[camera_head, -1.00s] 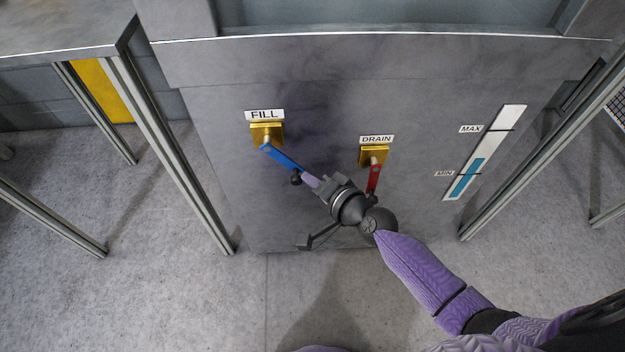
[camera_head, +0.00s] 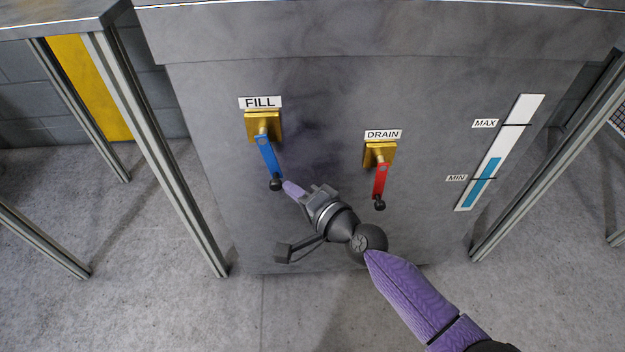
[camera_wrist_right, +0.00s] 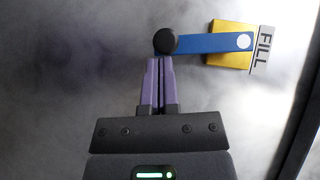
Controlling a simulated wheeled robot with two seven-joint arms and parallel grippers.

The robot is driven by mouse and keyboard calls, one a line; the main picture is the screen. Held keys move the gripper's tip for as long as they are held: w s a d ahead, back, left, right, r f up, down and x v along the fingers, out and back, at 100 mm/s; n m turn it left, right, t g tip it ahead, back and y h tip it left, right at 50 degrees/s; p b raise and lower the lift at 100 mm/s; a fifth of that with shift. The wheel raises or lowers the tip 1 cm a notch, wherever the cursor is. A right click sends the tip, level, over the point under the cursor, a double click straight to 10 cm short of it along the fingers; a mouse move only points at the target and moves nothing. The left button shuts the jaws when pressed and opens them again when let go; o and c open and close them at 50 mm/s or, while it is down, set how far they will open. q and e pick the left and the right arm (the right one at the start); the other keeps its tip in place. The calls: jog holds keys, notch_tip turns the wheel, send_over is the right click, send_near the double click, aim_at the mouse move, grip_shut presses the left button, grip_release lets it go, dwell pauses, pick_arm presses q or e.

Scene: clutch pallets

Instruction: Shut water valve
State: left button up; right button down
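The fill valve has a blue lever (camera_head: 267,157) on a yellow mount (camera_head: 263,125) under a FILL label, on the grey tank front. The lever hangs nearly straight down, tilted slightly, with a black knob (camera_head: 276,184) at its lower end. My right gripper (camera_head: 288,186) has its purple fingers just to the right of the knob. In the right wrist view the fingers (camera_wrist_right: 158,60) are together, with their tips at the knob (camera_wrist_right: 165,41); nothing shows between them. The drain valve's red lever (camera_head: 380,182) hangs down to the right. My left gripper is not in view.
A level gauge (camera_head: 500,152) with MAX and MIN marks is on the tank's right side. Metal frame legs (camera_head: 160,160) stand left of the tank, and others stand at the right. The floor in front is clear.

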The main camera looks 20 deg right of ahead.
jog(key=shift+w+a+f, duration=0.2)
jog(key=shift+a+f, duration=0.1)
jog(key=shift+a, duration=0.35)
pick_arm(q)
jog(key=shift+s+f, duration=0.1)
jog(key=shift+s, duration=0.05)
pick_arm(e)
jog(key=shift+a, duration=0.1)
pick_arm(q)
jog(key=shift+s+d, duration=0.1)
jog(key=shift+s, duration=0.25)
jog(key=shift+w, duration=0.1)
pick_arm(e)
jog(key=shift+f, duration=0.1)
